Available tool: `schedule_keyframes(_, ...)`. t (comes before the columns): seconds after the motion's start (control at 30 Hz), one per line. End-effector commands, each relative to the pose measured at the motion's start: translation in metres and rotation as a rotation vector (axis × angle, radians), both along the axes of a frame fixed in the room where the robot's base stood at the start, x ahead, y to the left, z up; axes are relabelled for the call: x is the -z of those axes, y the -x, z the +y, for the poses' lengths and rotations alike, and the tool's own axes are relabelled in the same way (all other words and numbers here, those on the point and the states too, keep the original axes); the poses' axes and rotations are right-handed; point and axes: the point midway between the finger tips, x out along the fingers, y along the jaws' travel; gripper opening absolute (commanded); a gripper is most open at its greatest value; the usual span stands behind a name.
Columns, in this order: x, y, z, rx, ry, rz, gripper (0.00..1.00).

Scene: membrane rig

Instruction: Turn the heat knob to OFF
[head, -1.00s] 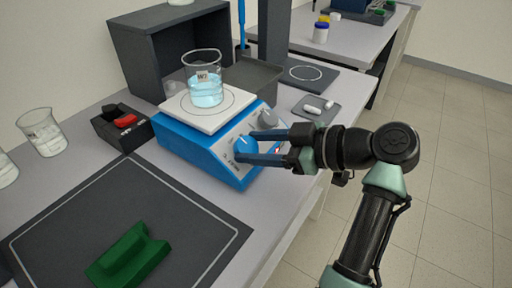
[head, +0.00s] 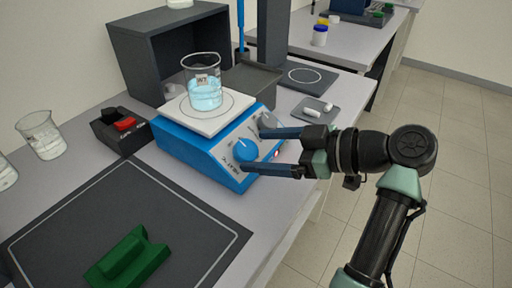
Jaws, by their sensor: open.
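The blue hotplate stirrer (head: 190,158) stands on the bench, its sloped front panel facing right. A blue knob (head: 244,149) sits on the nearer part of the panel, with lettering beside it that seems to read HEAT. A grey knob (head: 267,121) is farther back on the same panel, partly behind my upper finger. The knob's exact setting is too small to read. My gripper (head: 253,151) is open, with one finger on the far side of the blue knob and one on the near side. Neither finger clearly touches it.
A beaker of light blue liquid (head: 204,90) stands on the white hotplate top. A black box with a red switch (head: 124,124) is to the left. A green block (head: 130,256) lies on the dark mat (head: 195,226). Open floor lies to the right.

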Motion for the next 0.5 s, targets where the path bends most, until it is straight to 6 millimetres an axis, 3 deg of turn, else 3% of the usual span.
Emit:
schedule_keyframes(0.3, -0.03, 0.033, -0.062, 0.005, 0.002, -0.003, 0.86)
schedule_keyframes(0.5, -0.039, 0.044, -0.082, 0.002, 0.002, -0.002, 0.86)
